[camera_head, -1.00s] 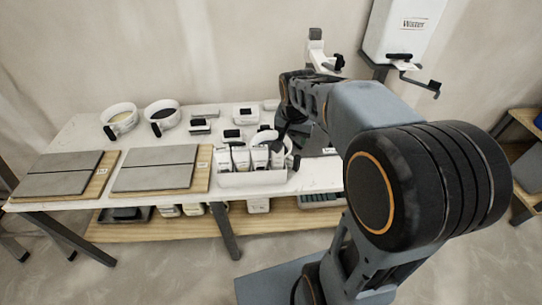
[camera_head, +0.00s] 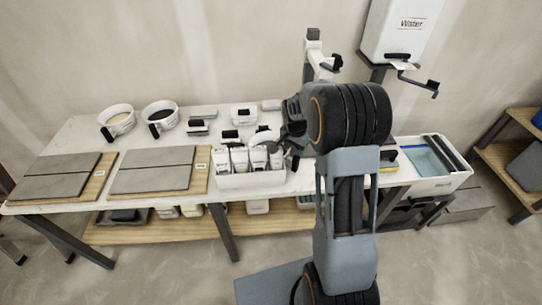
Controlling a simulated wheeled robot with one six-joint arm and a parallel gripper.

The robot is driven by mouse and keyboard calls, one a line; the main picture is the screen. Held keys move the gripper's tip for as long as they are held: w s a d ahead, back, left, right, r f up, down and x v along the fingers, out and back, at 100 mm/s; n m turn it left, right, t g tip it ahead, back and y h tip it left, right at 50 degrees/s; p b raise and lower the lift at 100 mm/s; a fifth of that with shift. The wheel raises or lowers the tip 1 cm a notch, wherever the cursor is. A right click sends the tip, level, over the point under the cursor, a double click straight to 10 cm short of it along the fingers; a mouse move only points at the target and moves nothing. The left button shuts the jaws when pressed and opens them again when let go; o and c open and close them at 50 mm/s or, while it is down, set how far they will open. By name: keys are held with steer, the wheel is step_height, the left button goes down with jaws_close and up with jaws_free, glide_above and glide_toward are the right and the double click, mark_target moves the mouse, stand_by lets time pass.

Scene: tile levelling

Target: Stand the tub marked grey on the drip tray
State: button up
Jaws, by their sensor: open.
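Two white tubs with dark handles stand at the back left of the table. One holds a cream mix (camera_head: 121,119) and the other a dark grey mix (camera_head: 161,114). Their markings are too small to read, so I cannot tell which is marked grey. My gripper (camera_head: 284,139) is at the far end of my arm, behind the row of white packets. A white rounded rim beside it may be a third tub; it is partly hidden. The jaws are open. A small dark-edged shelf (camera_head: 405,68) under the wall tank may be the drip tray; I cannot tell.
White packets (camera_head: 240,158) stand in a white caddy at the table front. Grey tiles on boards (camera_head: 152,169) lie at left. A white wall tank (camera_head: 402,30) hangs at back right. A water bin (camera_head: 430,160) stands right of my arm.

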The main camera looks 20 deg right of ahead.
mark_target(296, 156)
steer(key=shift+w+d+f+p, duration=0.1)
steer(key=shift+f+p, duration=0.1)
steer(key=shift+f, duration=0.7)
steer(key=shift+s+d+f+p, duration=0.1)
steer(key=shift+f+p, duration=0.05)
steer(key=shift+f, duration=0.7)
steer(key=shift+w+d+f+p, duration=0.1)
steer(key=shift+f+p, duration=0.1)
steer(key=shift+f, duration=0.7)
steer(key=shift+c, duration=0.5)
jaws_close()
steer(key=shift+w+r, duration=0.1)
